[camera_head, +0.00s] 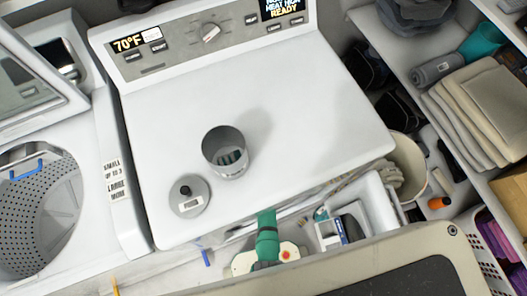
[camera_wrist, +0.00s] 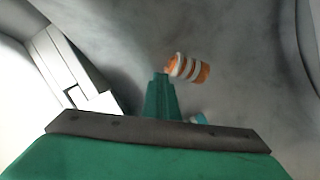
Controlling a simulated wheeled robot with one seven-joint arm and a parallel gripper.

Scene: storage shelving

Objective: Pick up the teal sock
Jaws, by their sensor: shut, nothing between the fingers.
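A small teal piece (camera_wrist: 198,118), which may be the teal sock, shows in the wrist view just right of my gripper. Most of it is hidden behind my gripper. My gripper (camera_wrist: 160,78) has its green fingers shut together with nothing between them. In the head view a small teal thing (camera_head: 320,214) lies beside a white bin; I cannot tell whether it is the same item. There my green gripper (camera_head: 267,216) is at the front edge of the white machine, left of that thing.
An orange and white striped roll (camera_wrist: 188,68) lies close to my fingertips. Shelves with folded towels (camera_head: 470,115) and a teal cylinder (camera_head: 484,40) are at right.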

